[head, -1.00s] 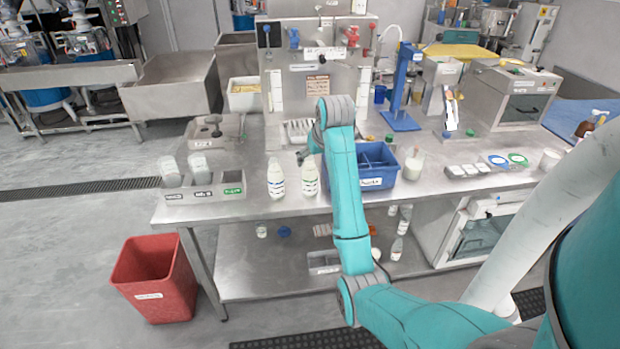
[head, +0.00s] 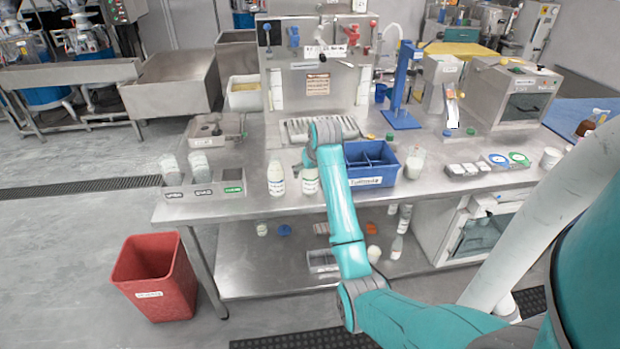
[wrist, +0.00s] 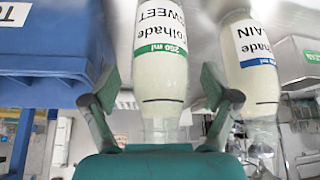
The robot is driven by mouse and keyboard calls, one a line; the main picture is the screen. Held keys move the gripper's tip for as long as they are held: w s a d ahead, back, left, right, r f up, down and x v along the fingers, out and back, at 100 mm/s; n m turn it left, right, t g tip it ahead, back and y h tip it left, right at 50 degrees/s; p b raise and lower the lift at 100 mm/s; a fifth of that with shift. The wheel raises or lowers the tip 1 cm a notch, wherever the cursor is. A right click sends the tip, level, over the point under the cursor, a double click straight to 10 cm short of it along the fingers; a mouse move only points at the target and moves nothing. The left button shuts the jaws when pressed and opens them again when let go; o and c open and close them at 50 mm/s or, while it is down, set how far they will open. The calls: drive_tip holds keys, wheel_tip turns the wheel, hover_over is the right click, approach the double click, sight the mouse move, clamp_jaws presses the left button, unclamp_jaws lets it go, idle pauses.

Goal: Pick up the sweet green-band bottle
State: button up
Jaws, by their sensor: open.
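The sweet green-band bottle (wrist: 160,60) is white with a "SWEET" label and a green 250 ml band. It shows upside down in the wrist view, between the two fingers of my gripper (wrist: 160,85), which is open with a gap on each side. In the head view this bottle (head: 310,183) stands upright on the steel table, just left of the blue crate, its top partly hidden by my gripper. The plain blue-band bottle (wrist: 252,60) is beside it, outside the fingers; in the head view that bottle (head: 276,178) stands to the left.
The blue crate (head: 372,182) stands close on the right of the sweet bottle. The machine with a drain grate (head: 318,128) is behind. A red bin (head: 152,275) stands on the floor.

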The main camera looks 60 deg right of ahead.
drive_tip(key=shift+f, duration=0.1)
drive_tip(key=c, duration=1)
